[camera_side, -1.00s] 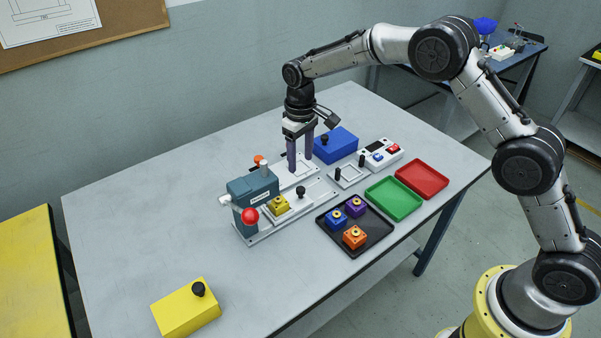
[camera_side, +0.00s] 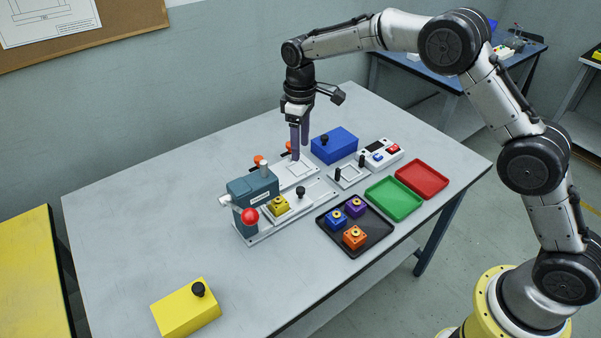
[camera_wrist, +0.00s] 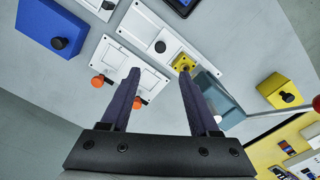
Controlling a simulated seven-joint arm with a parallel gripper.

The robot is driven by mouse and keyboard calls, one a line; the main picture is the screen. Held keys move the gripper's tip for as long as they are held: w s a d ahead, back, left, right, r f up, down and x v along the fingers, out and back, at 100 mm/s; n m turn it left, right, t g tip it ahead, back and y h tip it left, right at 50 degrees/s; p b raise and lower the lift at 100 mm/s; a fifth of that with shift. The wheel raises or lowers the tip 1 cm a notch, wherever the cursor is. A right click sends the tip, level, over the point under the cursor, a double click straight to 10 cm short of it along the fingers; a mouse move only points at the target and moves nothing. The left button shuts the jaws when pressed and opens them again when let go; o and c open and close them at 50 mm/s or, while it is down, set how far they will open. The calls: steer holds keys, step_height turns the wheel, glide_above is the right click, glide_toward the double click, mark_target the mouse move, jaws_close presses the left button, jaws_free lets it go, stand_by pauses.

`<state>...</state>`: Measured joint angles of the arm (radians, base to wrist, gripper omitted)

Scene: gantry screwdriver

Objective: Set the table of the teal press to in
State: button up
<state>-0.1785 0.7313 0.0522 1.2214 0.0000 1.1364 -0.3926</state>
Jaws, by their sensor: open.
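The teal press (camera_side: 255,186) stands near the middle of the bench, with a red ball (camera_side: 250,215) at its front. Its white base plate (camera_side: 318,196) runs out to the right. A yellow block (camera_side: 280,204) sits on the table beside the press body, with a black knob (camera_side: 300,191) to its right. In the wrist view the press (camera_wrist: 206,88) is right of my fingers, with the yellow block (camera_wrist: 183,63) and knob (camera_wrist: 160,47) beyond the tips. My gripper (camera_side: 300,151) is open and empty, pointing down above the white fixture behind the base plate.
The white fixture (camera_side: 297,171) has orange knobs (camera_wrist: 97,81) along one side. A blue box (camera_side: 334,145) stands right of my gripper. A black tray (camera_side: 372,238) with coloured blocks, green tray (camera_side: 393,198) and red tray (camera_side: 422,179) lie rightward. A yellow box (camera_side: 186,308) stands at front left.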

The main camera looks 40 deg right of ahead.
mark_target(300, 189)
step_height(300, 189, down, 14)
steer(key=n, duration=1.1)
steer(key=shift+r, duration=0.1)
jaws_close()
stand_by(1.3)
